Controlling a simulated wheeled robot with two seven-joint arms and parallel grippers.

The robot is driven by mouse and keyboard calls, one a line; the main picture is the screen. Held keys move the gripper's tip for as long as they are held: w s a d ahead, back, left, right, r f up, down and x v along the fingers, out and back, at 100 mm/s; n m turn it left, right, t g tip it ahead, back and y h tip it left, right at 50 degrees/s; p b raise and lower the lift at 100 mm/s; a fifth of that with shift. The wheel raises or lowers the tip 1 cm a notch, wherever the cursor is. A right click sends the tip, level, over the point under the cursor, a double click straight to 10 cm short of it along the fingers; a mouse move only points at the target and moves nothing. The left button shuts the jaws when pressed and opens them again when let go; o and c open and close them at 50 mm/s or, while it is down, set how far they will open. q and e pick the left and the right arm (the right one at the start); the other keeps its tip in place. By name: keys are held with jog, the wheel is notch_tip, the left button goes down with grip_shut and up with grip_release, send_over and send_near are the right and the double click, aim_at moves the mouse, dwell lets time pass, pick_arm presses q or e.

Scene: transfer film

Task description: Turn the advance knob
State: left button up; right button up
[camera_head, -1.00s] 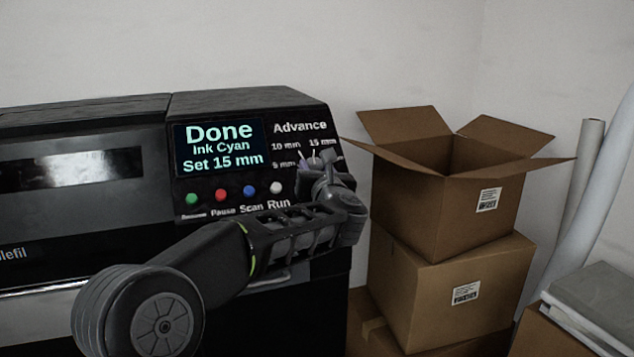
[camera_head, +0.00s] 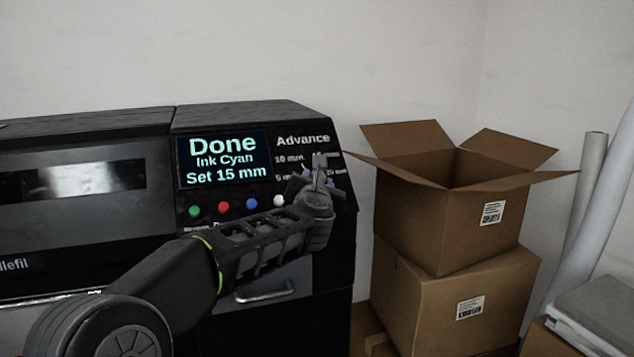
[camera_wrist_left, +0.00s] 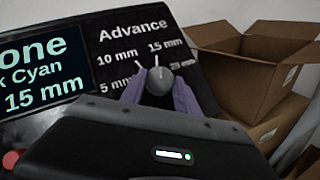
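The round grey advance knob (camera_wrist_left: 159,80) shows in the left wrist view, below the "10 mm" and "15 mm" labels. A short white mark at its top points up towards "15 mm"; I cannot tell if it is on the knob or the panel. My left gripper (camera_head: 317,174) is in front of the knob and mostly hides it in the head view. In the left wrist view its purplish fingers (camera_wrist_left: 159,91) stand apart, one on each side of the knob, and look open. The display (camera_head: 222,160) reads "Done, Ink Cyan, Set 15 mm". My right gripper is not in view.
Below the display are green (camera_head: 195,210), red (camera_head: 223,208), blue (camera_head: 250,204) and white (camera_head: 279,201) buttons. A drawer handle (camera_head: 264,293) is lower down. Stacked cardboard boxes (camera_head: 445,215) and white rolls (camera_head: 590,215) stand to the right of the machine.

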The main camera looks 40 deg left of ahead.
pick_arm(q)
jog(key=o, duration=0.5)
jog(key=shift+c, duration=0.2)
jog(key=shift+s+d, duration=0.1)
jog(key=b+v, duration=0.1)
jog(key=v, duration=0.6)
jog(key=shift+s, duration=0.25)
jog(key=shift+d, duration=0.15)
